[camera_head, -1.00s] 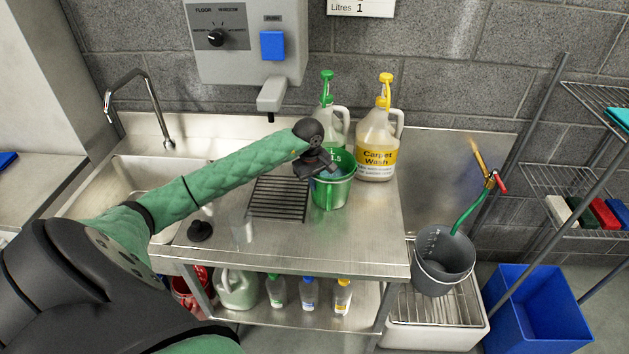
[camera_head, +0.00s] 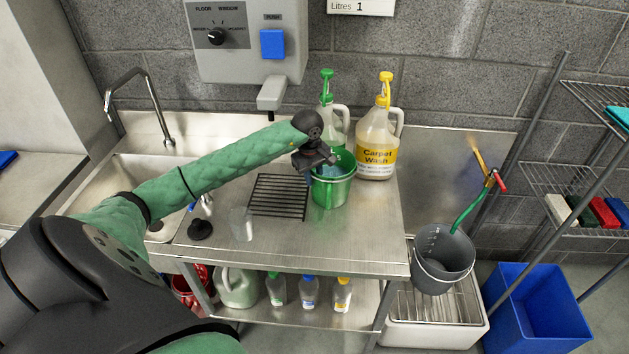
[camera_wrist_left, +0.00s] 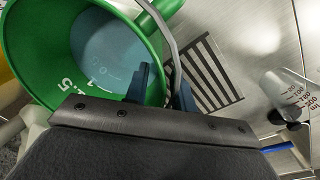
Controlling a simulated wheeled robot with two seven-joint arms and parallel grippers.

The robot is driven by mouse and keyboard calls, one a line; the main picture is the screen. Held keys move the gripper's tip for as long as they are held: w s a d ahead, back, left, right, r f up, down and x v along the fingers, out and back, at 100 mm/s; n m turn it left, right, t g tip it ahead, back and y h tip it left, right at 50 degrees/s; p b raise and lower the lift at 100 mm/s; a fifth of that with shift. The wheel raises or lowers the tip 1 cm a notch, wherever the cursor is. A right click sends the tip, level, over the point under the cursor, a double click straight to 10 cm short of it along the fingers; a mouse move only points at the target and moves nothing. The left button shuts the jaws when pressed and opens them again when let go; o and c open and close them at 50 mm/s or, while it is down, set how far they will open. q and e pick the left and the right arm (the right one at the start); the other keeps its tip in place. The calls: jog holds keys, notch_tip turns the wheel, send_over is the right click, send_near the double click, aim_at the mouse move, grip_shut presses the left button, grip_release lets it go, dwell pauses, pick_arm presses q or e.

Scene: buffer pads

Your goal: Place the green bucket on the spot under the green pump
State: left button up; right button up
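The green bucket (camera_head: 331,194) stands upright on the steel counter, directly in front of the jug with the green pump (camera_head: 327,88). It hides the lower part of that jug. In the left wrist view the bucket (camera_wrist_left: 30,55) shows bluish liquid inside and a thin metal handle (camera_wrist_left: 160,25). My left gripper (camera_head: 313,168) is at the bucket's left rim. In the left wrist view its fingers (camera_wrist_left: 162,90) are apart, one inside the bucket and one outside, with the rim between and gaps beside it. My right gripper is not in view.
The yellow-pump Carpet Wash jug (camera_head: 376,142) stands close right of the bucket. The counter's front right is clear.

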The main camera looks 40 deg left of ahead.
pick_arm(q)
notch_tip(320, 180, up, 10)
jog(key=shift+s+a, duration=0.15)
jog(key=shift+s, duration=0.3)
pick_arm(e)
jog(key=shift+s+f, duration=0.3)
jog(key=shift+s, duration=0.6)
pick_arm(q)
jog(key=shift+f, duration=0.1)
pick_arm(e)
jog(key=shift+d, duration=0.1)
